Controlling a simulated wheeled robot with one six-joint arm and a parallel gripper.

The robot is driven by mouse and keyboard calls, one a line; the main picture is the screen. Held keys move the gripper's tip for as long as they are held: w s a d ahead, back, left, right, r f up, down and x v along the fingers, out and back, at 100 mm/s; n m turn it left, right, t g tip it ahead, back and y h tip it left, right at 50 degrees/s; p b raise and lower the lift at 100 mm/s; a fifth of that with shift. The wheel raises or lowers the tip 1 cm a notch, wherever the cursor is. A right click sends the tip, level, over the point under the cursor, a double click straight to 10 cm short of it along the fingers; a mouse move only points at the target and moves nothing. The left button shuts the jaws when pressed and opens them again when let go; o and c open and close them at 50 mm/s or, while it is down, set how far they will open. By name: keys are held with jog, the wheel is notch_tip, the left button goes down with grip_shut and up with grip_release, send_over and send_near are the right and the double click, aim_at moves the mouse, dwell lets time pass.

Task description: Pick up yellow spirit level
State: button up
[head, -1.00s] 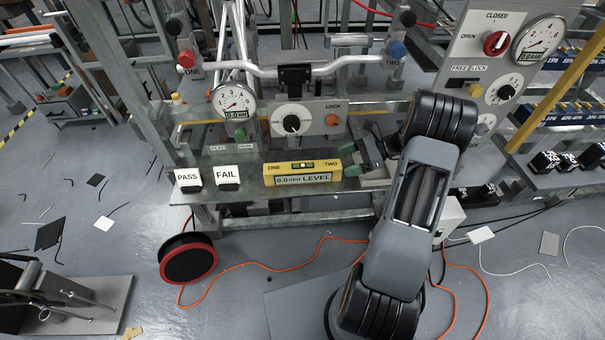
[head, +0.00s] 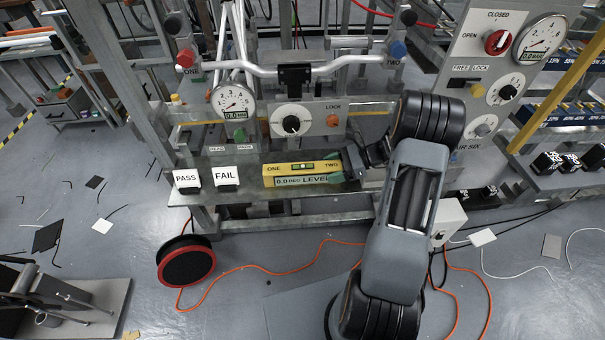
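The yellow spirit level (head: 290,170) lies on the grey bench ledge, in the middle of the head view. It has a green vial and a display reading 0.0 with the word LEVEL. My gripper (head: 345,168) is at the level's right end, with its greenish fingers overlapping that end in the picture. Whether the fingers touch the level, and how far apart they are, I cannot make out. My arm comes in from the lower right.
PASS (head: 187,181) and FAIL (head: 226,178) blocks stand left of the level. Behind it are a round gauge (head: 233,102), a dial panel (head: 292,122) and a handlebar (head: 250,68). A red-rimmed reel (head: 187,262) and an orange cable (head: 285,268) lie on the floor.

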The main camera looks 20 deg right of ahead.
jog(key=c, duration=0.7)
jog(key=shift+c, duration=0.6)
jog(key=shift+r, duration=0.15)
